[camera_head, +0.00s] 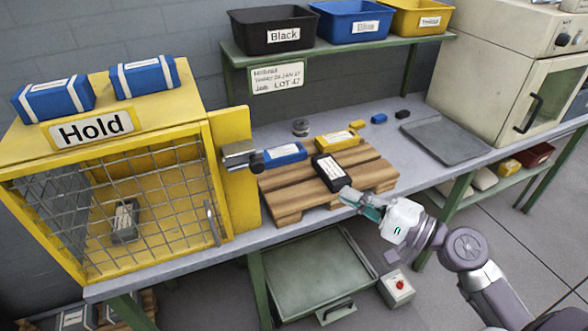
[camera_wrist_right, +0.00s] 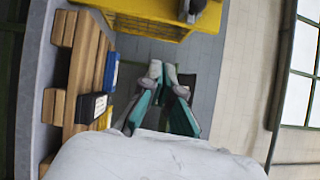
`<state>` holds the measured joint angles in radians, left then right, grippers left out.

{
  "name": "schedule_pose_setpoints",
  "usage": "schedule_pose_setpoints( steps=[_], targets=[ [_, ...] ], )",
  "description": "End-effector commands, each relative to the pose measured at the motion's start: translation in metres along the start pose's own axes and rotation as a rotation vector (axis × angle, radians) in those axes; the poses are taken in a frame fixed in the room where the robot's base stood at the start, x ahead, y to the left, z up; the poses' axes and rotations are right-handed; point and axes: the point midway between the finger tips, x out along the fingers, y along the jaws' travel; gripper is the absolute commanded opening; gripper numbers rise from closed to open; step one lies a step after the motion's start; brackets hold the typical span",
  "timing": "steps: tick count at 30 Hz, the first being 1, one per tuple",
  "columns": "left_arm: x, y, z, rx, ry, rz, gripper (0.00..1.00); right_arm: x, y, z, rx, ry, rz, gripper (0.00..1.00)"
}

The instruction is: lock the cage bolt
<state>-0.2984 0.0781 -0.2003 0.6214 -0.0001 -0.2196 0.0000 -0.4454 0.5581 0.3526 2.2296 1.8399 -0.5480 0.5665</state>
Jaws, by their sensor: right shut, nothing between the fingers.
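The yellow cage (camera_head: 170,117) with a "Hold" sign stands at the left. Its wire-mesh door (camera_head: 160,215) appears to lie against the frame, with a grey handle (camera_head: 212,222) at its right edge. The metal bolt (camera_head: 241,155), with a dark knob end, sits on the yellow side panel (camera_head: 236,195); whether it is engaged I cannot tell. In the right wrist view a yellow panel (camera_wrist_right: 140,22) and a grey knob (camera_wrist_right: 192,7) show at the top. My right gripper (camera_head: 346,195) is shut and empty near the pallet's front right, apart from the bolt; its fingers (camera_wrist_right: 163,76) also show in the wrist view.
A wooden pallet (camera_head: 290,204) bears a black (camera_head: 331,172), a yellow (camera_head: 338,141) and a blue pack (camera_head: 285,153) between cage and gripper. A grey tray (camera_head: 445,140) lies at right. A red-button box (camera_head: 397,288) is below the bench. Bins stand on the shelf (camera_head: 350,48).

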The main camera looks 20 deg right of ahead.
Motion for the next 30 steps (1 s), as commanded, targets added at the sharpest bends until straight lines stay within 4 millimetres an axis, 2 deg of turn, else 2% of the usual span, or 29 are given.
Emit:
schedule_pose_setpoints(
  steps=[1, 3, 6, 18, 23, 30],
  targets=[
    [0.003, 0.0, 0.001, 0.0, -0.001, 0.0, 0.0, 0.0, -0.012, 0.012, 0.011, -0.034, -0.023, 0.0],
    [0.004, 0.0, 0.001, 0.0, -0.001, 0.0, 0.0, -0.001, -0.024, 0.022, 0.025, -0.064, -0.046, 0.0],
    [0.004, 0.0, 0.001, 0.0, -0.001, 0.0, 0.0, -0.001, -0.032, 0.029, 0.036, -0.084, -0.059, 0.0],
    [0.0, -0.002, 0.003, 0.001, -0.006, -0.002, 0.0, 0.003, -0.034, 0.029, 0.036, -0.084, -0.06, 0.0],
    [-0.012, -0.002, 0.002, 0.001, -0.006, -0.002, 0.0, 0.024, -0.039, 0.031, 0.034, -0.086, -0.06, 0.0],
    [-0.042, -0.002, 0.0, 0.001, -0.006, -0.002, 0.0, 0.076, -0.045, 0.035, 0.035, -0.085, -0.061, 0.0]
  ],
)
